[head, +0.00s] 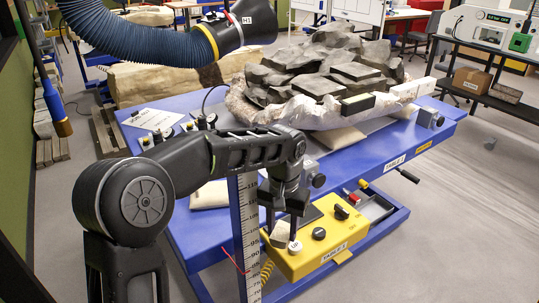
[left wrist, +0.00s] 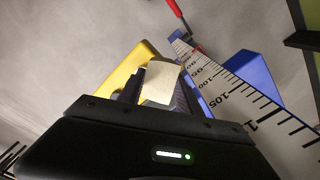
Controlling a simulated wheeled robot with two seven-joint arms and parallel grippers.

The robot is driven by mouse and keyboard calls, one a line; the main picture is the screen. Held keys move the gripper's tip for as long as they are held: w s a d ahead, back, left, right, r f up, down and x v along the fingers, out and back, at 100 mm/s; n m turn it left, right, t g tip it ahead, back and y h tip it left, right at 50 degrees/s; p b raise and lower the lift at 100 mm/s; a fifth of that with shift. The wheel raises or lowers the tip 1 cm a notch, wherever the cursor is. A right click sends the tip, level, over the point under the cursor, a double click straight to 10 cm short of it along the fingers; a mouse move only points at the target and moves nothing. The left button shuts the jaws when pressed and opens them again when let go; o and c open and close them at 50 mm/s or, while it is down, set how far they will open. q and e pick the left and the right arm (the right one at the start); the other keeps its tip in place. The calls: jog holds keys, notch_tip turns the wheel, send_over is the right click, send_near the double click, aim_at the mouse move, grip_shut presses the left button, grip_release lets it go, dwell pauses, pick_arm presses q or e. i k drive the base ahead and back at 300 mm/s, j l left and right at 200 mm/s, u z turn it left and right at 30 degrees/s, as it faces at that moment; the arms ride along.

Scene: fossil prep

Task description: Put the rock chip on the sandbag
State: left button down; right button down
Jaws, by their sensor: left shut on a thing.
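The rock chip (head: 279,234) is a small pale block held between the fingers of my left gripper (head: 286,228). In the left wrist view the chip (left wrist: 163,82) sits between the two dark fingers (left wrist: 160,88), which are shut on it. In the head view the gripper points down in front of the yellow control box, outside the table's near edge or just above it; the exact height is unclear. A beige sandbag (head: 209,196) lies on the blue table, partly hidden behind my left arm. Another beige bag (head: 340,139) shows under the large rock. My right gripper is not in view.
The blue table (head: 440,130) bears a large jacketed rock slab (head: 330,75). A yellow control box (head: 318,250) with knobs and an upright ruler post (head: 246,240) stand close to my left gripper. A blue hose with a black nozzle (head: 240,27) hangs above.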

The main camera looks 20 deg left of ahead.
aim_at(213, 186)
jog(key=i+j+z, duration=0.1)
jog(key=j+z, duration=0.2)
jog(key=j, duration=0.25)
jog(key=j+z, duration=0.25)
jog(key=j, duration=0.3)
jog(key=j+z, duration=0.3)
jog(key=j, duration=0.25)
jog(key=j+z, duration=0.3)
jog(key=j, duration=0.3)
jog(key=k+j+z, duration=0.25)
jog(key=j, duration=0.25)
jog(key=k+j+z, duration=0.1)
jog(key=j+z, duration=0.2)
jog(key=j, duration=0.25)
